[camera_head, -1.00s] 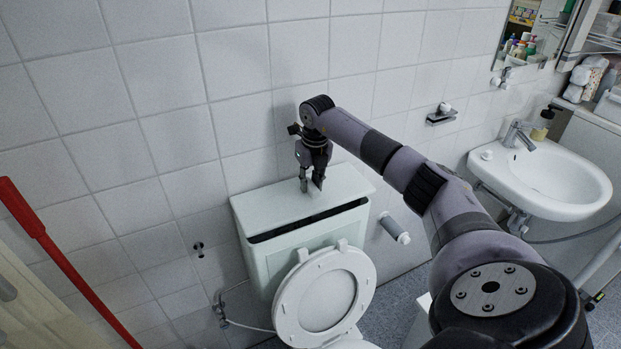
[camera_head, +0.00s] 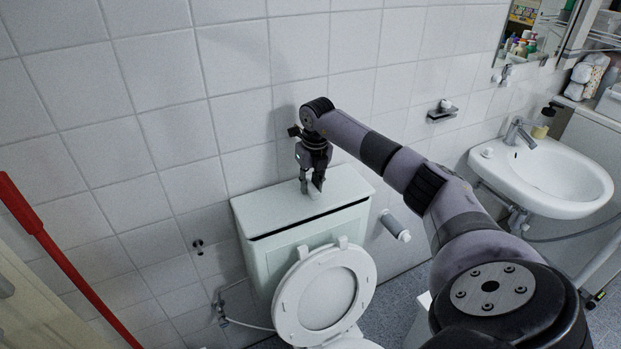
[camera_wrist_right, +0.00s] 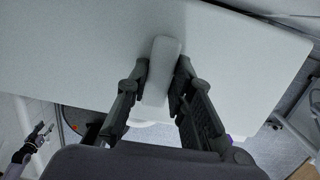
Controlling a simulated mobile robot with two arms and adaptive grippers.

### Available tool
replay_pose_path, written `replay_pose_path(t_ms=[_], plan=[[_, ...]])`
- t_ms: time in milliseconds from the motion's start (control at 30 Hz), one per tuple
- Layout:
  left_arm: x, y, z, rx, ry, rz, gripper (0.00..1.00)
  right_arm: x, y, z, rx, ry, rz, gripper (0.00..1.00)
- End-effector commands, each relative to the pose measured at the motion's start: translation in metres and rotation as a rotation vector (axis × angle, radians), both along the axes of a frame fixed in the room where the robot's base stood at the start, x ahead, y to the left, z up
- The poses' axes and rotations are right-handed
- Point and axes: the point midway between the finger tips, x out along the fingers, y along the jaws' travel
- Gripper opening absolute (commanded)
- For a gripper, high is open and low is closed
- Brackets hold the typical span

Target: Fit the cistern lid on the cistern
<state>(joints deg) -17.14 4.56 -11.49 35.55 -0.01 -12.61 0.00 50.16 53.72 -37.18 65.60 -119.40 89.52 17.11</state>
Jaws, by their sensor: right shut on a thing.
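The pale cistern lid (camera_head: 280,203) lies over the top of the cistern (camera_head: 277,262), against the tiled wall. A thin dark line shows between the lid's front edge and the cistern. My right gripper (camera_head: 314,184) is above the lid, shut on the white knob (camera_head: 314,193) at its middle. In the right wrist view, the fingers (camera_wrist_right: 159,90) close on both sides of the white knob (camera_wrist_right: 160,72), with the lid's flat top (camera_wrist_right: 75,60) around it. The lid's back edge is near the wall. My left gripper is not clearly seen in the head view.
The toilet seat (camera_head: 325,290) stands raised in front of the cistern. A paper roll holder (camera_head: 396,228) is right of the cistern, and a sink (camera_head: 545,180) is farther right. A red pole (camera_head: 65,262) leans at the left.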

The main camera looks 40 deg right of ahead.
Motion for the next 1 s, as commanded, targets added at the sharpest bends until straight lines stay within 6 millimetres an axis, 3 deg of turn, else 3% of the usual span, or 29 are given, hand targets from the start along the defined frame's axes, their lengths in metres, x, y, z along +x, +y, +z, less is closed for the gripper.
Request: replay_pose_path(t_ms=[1000], plan=[[-0.001,0.001,-0.009,0.001,0.002,0.001,0.48,0.001,-0.001,-0.014,0.000,-0.004,-0.001,0.00]])
